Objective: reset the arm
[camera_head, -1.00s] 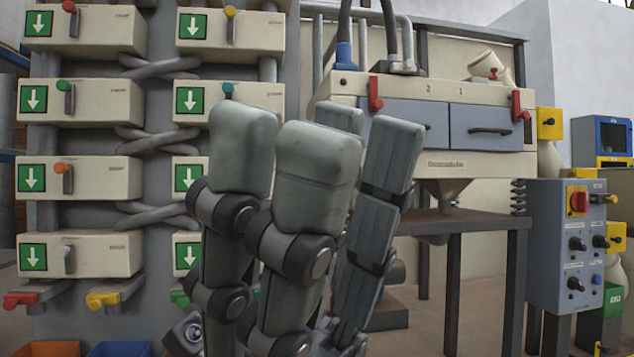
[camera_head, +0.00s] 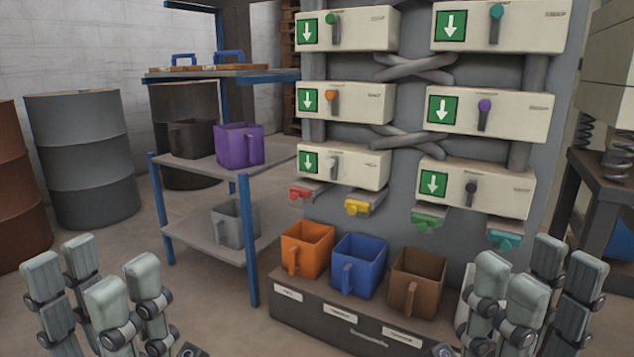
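My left gripper (camera_head: 105,300) shows at the lower left of the head view. Its grey fingers point up and stand apart, with nothing between them. My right gripper (camera_head: 530,300) shows at the lower right. Its fingers also point up and are spread, and it holds nothing. Both grippers are in front of the shelf and the dispenser panel, not touching anything visible. The rest of both arms is below the picture's edge.
A dispenser panel (camera_head: 394,228) with levers stands at centre right. Below it, an orange bin (camera_head: 318,240), blue bin (camera_head: 368,262) and brown bin (camera_head: 424,275) sit on a low base. A shelf at left holds a purple bin (camera_head: 240,145). Drums (camera_head: 80,155) stand far left.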

